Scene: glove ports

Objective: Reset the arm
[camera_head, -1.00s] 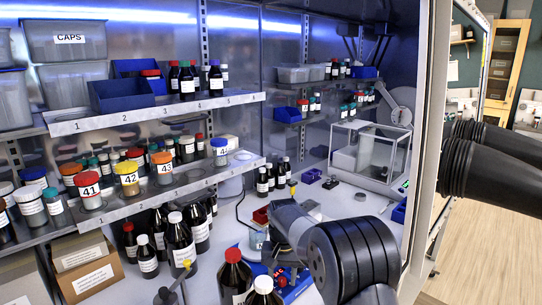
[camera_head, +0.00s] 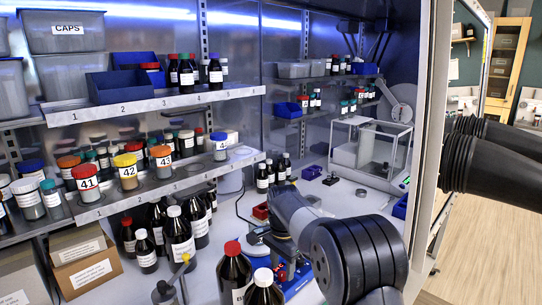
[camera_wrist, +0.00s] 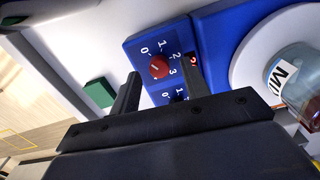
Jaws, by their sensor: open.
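My gripper (camera_wrist: 162,66) is open and empty in the wrist view, its two dark fingers spread. Between and beyond the fingertips is a blue control panel (camera_wrist: 138,53) with a red knob (camera_wrist: 159,66) and a dial marked 0 to 3. I cannot tell whether the fingers touch it. A second dial is partly hidden by a finger. A white round plate (camera_wrist: 250,62) holds a labelled glass jar (camera_wrist: 296,80). In the head view my arm reaches down over the blue device (camera_head: 300,284), and the fingers are hard to make out.
Brown bottles (camera_head: 234,272) stand close left of my arm. Numbered shelves hold jars (camera_head: 87,184) and a blue bin (camera_head: 118,88). A clear-walled balance (camera_head: 370,150) stands behind right. Black glove sleeves (camera_head: 495,165) jut out at right. The bench between has some free room.

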